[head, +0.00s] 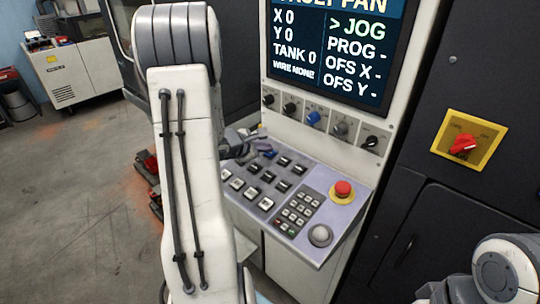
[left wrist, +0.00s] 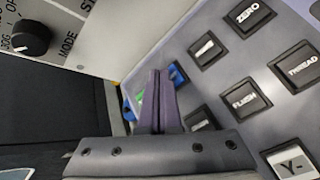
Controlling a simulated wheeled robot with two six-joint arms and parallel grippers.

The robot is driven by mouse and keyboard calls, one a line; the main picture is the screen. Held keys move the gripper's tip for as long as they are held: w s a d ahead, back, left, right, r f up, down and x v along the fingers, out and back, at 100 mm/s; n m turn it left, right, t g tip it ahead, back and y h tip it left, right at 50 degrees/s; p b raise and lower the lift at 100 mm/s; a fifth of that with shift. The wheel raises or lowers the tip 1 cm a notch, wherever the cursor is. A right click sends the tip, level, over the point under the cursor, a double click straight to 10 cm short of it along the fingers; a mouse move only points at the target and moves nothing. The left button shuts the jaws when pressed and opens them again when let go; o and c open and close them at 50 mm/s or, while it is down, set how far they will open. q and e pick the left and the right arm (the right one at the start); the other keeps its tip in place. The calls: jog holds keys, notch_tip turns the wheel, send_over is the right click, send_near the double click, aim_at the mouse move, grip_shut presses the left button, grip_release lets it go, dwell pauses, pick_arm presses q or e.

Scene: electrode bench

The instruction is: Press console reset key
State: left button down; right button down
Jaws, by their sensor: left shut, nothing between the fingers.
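The console (head: 315,240) has a sloped key panel with rows of dark and pale keys. My left gripper (head: 258,150) is shut and empty over the panel's far left part, partly hidden by my own arm. In the left wrist view its closed fingertips (left wrist: 160,75) are in front of a blue key (left wrist: 178,74) and a green key (left wrist: 140,97), which they partly hide. I cannot tell whether the tips touch a key. Keys marked ZERO (left wrist: 249,17), FLUSH (left wrist: 245,98) and THREAD (left wrist: 295,70) are to the right. No reset label is readable.
A red stop button (head: 342,189) and a grey round knob (head: 320,235) are on the panel's right side. Several rotary knobs, including a blue one (head: 314,117), line the upright face under the screen (head: 338,45). A red switch on a yellow plate (head: 468,140) is further right.

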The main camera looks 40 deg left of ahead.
pick_arm(q)
jog(key=shift+f+b, duration=0.4)
jog(key=shift+b, duration=0.2)
dwell(0.9)
jog(key=shift+r, duration=0.1)
jog(key=shift+s+r+p, duration=0.1)
jog(key=shift+r+p, duration=0.2)
jog(key=shift+r, duration=0.35)
jog(key=shift+r, duration=0.1)
jog(key=r+p, duration=0.1)
jog(key=r, duration=0.1)
jog(key=s+r+p, duration=0.1)
jog(key=r+p, duration=0.1)
jog(key=shift+r, duration=0.35)
dwell(0.7)
